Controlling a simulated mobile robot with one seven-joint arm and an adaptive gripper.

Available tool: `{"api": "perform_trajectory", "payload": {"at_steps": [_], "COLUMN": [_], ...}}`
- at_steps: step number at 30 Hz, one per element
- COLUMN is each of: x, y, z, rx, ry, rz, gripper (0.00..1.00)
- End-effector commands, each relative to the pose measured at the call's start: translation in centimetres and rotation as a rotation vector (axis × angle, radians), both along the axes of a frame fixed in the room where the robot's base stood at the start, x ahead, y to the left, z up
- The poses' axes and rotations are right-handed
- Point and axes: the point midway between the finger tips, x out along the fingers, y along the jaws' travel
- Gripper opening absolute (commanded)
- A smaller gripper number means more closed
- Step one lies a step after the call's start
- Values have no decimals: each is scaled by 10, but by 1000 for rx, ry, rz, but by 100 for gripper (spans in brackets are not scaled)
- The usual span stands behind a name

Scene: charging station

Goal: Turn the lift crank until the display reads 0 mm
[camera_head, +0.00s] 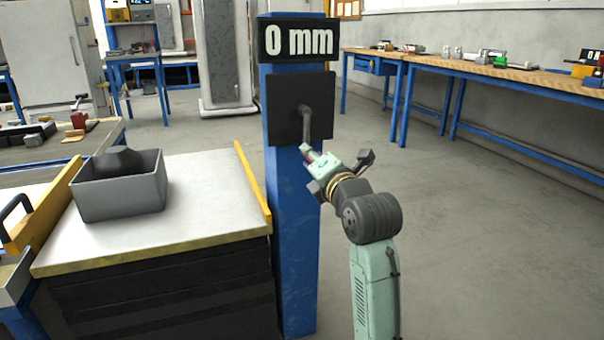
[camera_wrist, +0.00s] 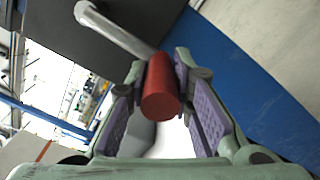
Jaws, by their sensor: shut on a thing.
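The display (camera_head: 298,40) at the top of the blue post (camera_head: 292,210) reads "0 mm". Below it, the grey crank arm (camera_head: 306,122) comes out of a dark square plate (camera_head: 284,98) and points downward. In the wrist view the crank arm (camera_wrist: 115,30) leads to a red cylindrical handle (camera_wrist: 161,88). My gripper (camera_wrist: 165,80) is shut on the red handle, with a finger on each side of it. In the head view my gripper (camera_head: 312,160) is at the lower end of the crank and mostly covers the handle.
A workbench (camera_head: 200,205) with a grey bin (camera_head: 125,190) and a yellow edge strip (camera_head: 253,185) stands left of the post. A long wooden-topped bench (camera_head: 480,72) runs along the right wall. The floor right of my arm is clear.

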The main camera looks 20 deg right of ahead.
Motion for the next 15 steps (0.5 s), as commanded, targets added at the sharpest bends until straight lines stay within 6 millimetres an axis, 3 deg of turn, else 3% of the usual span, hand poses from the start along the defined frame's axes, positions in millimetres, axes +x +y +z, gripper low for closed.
{"api": "perform_trajectory", "payload": {"at_steps": [1,8,15], "x": [0,0,1], "y": [-7,-21,-30], "z": [-7,-3,0], "rx": [-36,-192,-193], "ry": [5,0,-1], "rz": [-7,-8,-9], "gripper": [0,0,0]}}
